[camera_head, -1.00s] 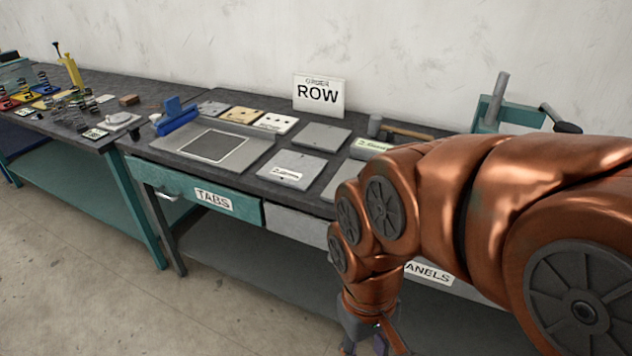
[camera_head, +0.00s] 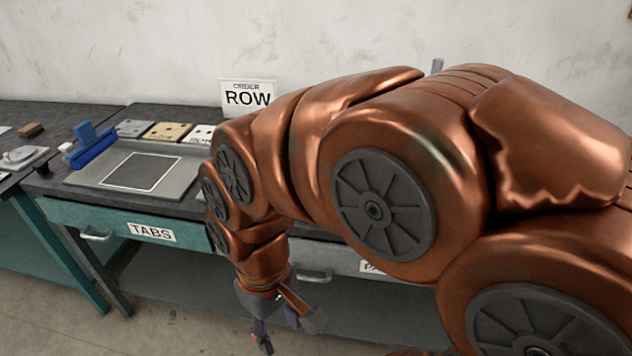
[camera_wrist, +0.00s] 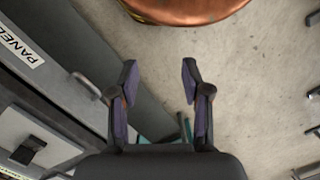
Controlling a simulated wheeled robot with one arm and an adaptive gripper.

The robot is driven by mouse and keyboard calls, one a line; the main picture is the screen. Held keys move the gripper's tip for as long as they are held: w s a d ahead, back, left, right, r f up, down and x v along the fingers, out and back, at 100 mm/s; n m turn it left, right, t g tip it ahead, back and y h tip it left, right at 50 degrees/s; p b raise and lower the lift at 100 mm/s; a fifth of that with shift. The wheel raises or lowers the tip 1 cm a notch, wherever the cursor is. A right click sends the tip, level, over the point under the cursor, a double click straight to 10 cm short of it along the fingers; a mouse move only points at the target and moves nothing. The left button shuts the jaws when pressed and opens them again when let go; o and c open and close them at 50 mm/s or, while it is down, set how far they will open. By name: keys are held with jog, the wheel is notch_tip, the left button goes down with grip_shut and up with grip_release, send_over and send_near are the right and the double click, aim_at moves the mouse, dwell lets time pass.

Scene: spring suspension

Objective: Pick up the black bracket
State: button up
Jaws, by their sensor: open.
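I cannot pick out the black bracket for certain in either current view. My gripper (camera_head: 284,328) hangs low in front of the workbench in the head view, below the bench top. In the wrist view my gripper (camera_wrist: 159,72) is open, with two dark purple-lined fingers apart and nothing between them but bare floor. A small black piece (camera_wrist: 28,150) lies on a grey surface at the lower left of the wrist view; I cannot tell what it is. My arm hides much of the bench top's right side in the head view.
The bench front has a teal TABS drawer (camera_head: 120,228) and a PANELS label (camera_wrist: 20,45) beside a handle (camera_wrist: 87,86). A grey tray (camera_head: 182,178), blue clamp-like piece (camera_head: 92,145) and ORDER ROW sign (camera_head: 248,93) are on top. Floor (camera_wrist: 240,80) is open beside the bench.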

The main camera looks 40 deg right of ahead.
jog(key=w+d+r+n+t+y, duration=0.1)
jog(key=w+d+r+n, duration=0.1)
jog(key=w+d, duration=0.65)
jog(key=w+d+r+n+t+y, duration=0.1)
jog(key=w+d+r+n+y, duration=0.15)
jog(key=w, duration=1.05)
jog(key=w+d+f+n+t+h+b, duration=0.1)
jog(key=w+d+f+t, duration=0.1)
jog(key=d, duration=1.2)
jog(key=w+d+f+n+t, duration=0.1)
jog(key=w+d+f, duration=0.1)
jog(key=d, duration=1.2)
jog(key=shift+w+p+x, duration=0.15)
jog(key=shift+p+x, duration=0.5)
jog(key=shift+x, duration=1.1)
jog(key=shift+w+p+x, duration=0.15)
jog(key=shift+p+x, duration=0.5)
jog(key=shift+x, duration=1.15)
jog(key=shift+r, duration=0.1)
grip_shut()
